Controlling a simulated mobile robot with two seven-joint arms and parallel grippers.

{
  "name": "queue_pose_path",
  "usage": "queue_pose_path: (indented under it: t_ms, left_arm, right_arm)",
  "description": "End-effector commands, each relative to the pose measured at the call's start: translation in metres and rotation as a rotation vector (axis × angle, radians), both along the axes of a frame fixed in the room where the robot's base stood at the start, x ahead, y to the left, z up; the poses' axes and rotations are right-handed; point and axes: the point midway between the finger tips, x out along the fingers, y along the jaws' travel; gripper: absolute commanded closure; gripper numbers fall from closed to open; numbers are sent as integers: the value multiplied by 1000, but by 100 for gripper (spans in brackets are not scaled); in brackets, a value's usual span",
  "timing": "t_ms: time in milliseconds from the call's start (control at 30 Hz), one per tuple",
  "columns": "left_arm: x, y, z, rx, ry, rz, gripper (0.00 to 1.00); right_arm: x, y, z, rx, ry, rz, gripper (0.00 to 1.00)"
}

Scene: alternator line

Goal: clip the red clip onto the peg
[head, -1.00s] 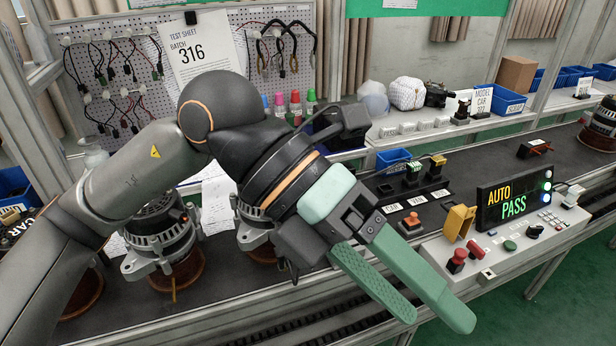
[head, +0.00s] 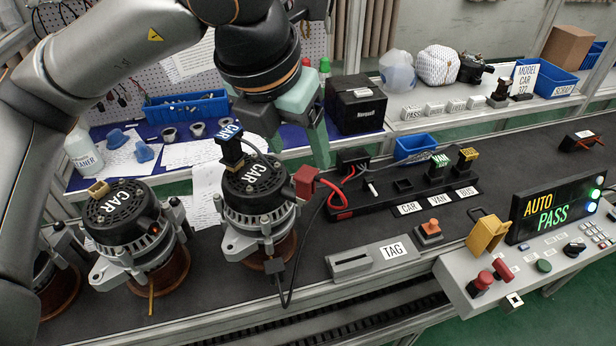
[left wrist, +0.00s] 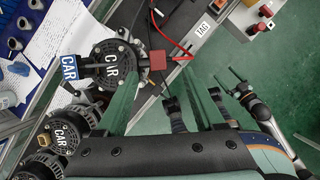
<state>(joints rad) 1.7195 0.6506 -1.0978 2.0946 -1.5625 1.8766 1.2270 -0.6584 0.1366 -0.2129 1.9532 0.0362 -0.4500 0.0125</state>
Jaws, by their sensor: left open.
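The red clip (head: 306,182) is at the right side of the middle alternator (head: 260,195), with a red cable behind it. It also shows in the left wrist view (left wrist: 157,61), just beyond my fingertips. I cannot make out the peg or tell whether the clip is on it. My left gripper (head: 312,158) is open above and behind the clip in the head view; one green finger shows clearly. In the left wrist view its two green fingers stand apart with nothing between them. My right gripper (left wrist: 226,84) shows small at the right of that view, over the floor, its jaws unclear.
A black connector tray (head: 400,190) lies to the right, with a grey TAG box (head: 375,258) in front. A blue-and-black CAR plug (head: 230,143) stands on the middle alternator. Another alternator (head: 135,235) is left of it. The control panel (head: 540,262) is at right.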

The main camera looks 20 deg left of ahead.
Motion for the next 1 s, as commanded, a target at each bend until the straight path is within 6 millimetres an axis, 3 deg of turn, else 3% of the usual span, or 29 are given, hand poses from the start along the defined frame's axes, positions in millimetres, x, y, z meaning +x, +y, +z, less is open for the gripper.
queue_pose_path:
  t_ms: [100,367,600,933,1000]
  left_arm:
    - [7,-1,-19,1,3,0,30]
    - [15,-2,-39,0,2,0,30]
    - [27,-1,-72,0,3,-1,30]
    - [31,-2,-81,-1,0,-2,30]
    - [31,-2,-81,-1,0,-2,36]
  right_arm:
    - [-2,0,-1,0,6,0,10]
    - [-2,0,0,1,5,0,10]
    - [-1,-1,4,0,-1,-4,10]
    - [-1,-3,4,-3,-2,-7,10]
    - [-1,-3,4,-3,-2,-7,10]
